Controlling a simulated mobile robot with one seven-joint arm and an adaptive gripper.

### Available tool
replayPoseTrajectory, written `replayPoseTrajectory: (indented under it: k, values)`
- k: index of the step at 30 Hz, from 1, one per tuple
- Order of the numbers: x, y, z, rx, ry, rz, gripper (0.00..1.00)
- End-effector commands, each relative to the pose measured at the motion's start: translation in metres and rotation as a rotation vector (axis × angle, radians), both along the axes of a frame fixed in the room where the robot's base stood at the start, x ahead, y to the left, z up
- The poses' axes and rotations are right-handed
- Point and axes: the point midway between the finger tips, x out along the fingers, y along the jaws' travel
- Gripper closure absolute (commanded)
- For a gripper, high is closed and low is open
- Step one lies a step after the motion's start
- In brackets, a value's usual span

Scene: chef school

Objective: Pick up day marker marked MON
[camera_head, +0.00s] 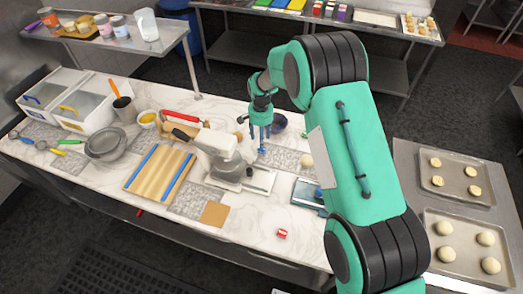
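A small red and white block (282,234) lies on the marble counter near its front edge. It may be the day marker, but its lettering is too small to read, so I cannot confirm MON. My gripper (262,145) points down above the back part of the counter, behind and slightly left of the block and well apart from it. Its fingers look spread, with nothing visible between them.
A kitchen scale (309,193) and a stand mixer (222,150) stand on the marble counter (250,232). A dark bowl (279,122) is beside my gripper. A wooden board (158,172) and a brown square (214,214) lie left. The counter around the red block is clear.

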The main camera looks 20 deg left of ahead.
Motion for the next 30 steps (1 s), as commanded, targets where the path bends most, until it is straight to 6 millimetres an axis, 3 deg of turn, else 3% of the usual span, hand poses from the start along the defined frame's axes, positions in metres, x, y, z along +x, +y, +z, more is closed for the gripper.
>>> replayPoseTrajectory:
  k: [5, 20, 30]
  values:
    - [0.0, 0.0, -0.012, 0.001, -0.001, 0.0, 0.5]
    - [0.0, -0.001, -0.019, -0.001, 0.001, 0.0, 0.5]
    - [-0.001, -0.002, -0.052, 0.0, 0.0, 0.0, 0.5]
